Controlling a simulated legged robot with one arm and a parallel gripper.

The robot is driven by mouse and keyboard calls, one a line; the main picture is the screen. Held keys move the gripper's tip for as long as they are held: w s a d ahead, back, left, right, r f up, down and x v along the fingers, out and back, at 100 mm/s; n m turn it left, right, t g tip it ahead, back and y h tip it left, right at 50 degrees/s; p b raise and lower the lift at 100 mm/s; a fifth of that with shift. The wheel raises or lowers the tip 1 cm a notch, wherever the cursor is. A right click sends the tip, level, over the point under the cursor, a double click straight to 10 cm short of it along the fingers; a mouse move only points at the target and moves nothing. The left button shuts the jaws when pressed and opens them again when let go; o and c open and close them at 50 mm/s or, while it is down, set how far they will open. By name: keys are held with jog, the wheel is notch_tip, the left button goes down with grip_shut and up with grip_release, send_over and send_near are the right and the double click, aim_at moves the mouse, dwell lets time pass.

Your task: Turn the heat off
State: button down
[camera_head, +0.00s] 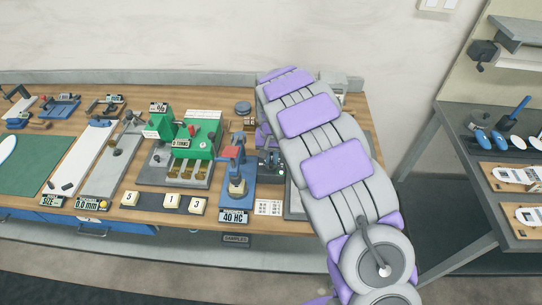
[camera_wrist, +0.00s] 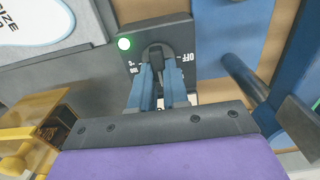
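In the wrist view a dark control panel (camera_wrist: 183,35) carries a black knob (camera_wrist: 157,54) with a lever-like grip. White "OFF" lettering (camera_wrist: 186,65) is at its right, and other small markings are at its lower left. A round lamp (camera_wrist: 124,43) at the panel's left glows pale green. My gripper (camera_wrist: 159,72) has its two blue fingers on either side of the knob's grip. I cannot tell whether they press on it. In the head view my arm covers the gripper and much of the panel area; a dark unit (camera_head: 270,164) shows beside the arm.
A blue press (camera_head: 237,190) with a "40 HC" sign and a green machine (camera_head: 199,136) stand left of my arm on the wooden bench. In the wrist view a yellow part (camera_wrist: 30,120) and a blue rod (camera_wrist: 245,76) flank the gripper. A second bench (camera_head: 500,125) is right.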

jog(key=shift+d, duration=0.1)
jog(key=shift+a+r, duration=0.1)
jog(key=shift+a, duration=0.15)
jog(key=n+p, duration=0.2)
jog(key=n, duration=0.1)
jog(key=shift+r+p, duration=0.1)
jog(key=shift+p, duration=0.2)
jog(key=n+p, duration=0.2)
jog(key=n, duration=0.1)
jog(key=n+p, duration=0.1)
jog(key=n, duration=0.1)
jog(key=shift+s+a, duration=0.1)
jog(key=shift+a, duration=0.15)
jog(key=n+p, duration=0.2)
jog(key=n, duration=0.2)
jog(key=shift+a+n, duration=0.1)
jog(key=shift+n, duration=0.3)
jog(key=shift+s+n+p, duration=0.1)
jog(key=shift+n+p, duration=0.65)
jog(key=shift+n, duration=0.75)
jog(key=c, duration=1.1)
grip_release()
jog(key=shift+s, duration=0.1)
